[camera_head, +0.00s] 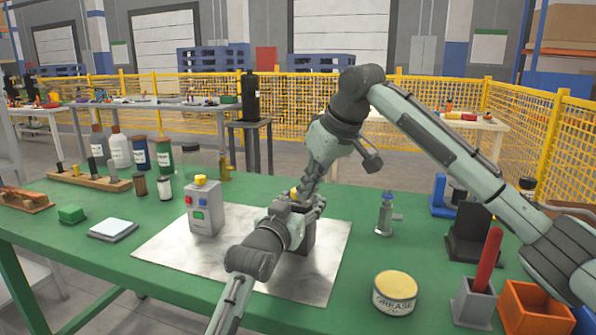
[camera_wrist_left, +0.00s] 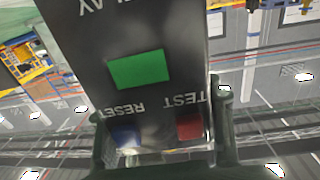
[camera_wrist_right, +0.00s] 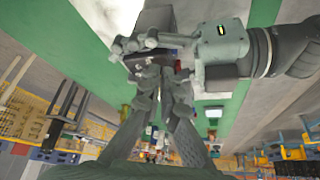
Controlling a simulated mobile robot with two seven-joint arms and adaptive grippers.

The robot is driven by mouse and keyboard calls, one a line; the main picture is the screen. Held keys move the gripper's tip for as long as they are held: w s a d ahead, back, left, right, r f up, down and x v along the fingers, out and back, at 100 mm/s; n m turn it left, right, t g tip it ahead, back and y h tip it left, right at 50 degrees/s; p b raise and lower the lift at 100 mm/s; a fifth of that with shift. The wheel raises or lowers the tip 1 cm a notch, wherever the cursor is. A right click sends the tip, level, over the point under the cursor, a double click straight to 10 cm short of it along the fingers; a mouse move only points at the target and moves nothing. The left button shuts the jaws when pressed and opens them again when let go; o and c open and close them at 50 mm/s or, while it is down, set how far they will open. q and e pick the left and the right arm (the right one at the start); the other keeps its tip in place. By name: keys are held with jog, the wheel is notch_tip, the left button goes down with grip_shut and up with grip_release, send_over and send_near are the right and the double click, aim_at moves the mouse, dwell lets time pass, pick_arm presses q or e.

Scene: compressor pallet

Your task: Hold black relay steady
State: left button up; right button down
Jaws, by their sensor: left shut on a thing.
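The black relay (camera_head: 308,240) stands on the pale mat (camera_head: 180,250), partly hidden behind my left arm. My left gripper (camera_head: 305,207) is shut on it near its top. In the left wrist view the relay (camera_wrist_left: 95,45) fills the middle between the two fingers (camera_wrist_left: 160,130), with a green screen, a blue RESET button and a red TEST button, its lettering upside down. My right gripper (camera_head: 308,190) points down just above the relay and left gripper. In the right wrist view its fingers (camera_wrist_right: 160,72) come close together; the gap at their tips is unclear.
A grey box with coloured buttons (camera_head: 204,208) stands left on the mat. A grease tin (camera_head: 395,293), small bottle (camera_head: 385,215), orange bin (camera_head: 535,310) and grey holder with a red handle (camera_head: 474,300) stand to the right. Bottles (camera_head: 140,153) line the back left.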

pick_arm(q)
jog(key=shift+d, duration=0.15)
pick_arm(e)
jog(key=shift+s+d, duration=0.1)
jog(key=shift+s, duration=0.15)
notch_tip(320, 180, up, 6)
dwell(0.3)
jog(key=shift+d, duration=0.1)
pick_arm(q)
jog(key=o, duration=1.6)
jog(key=v, duration=1.2)
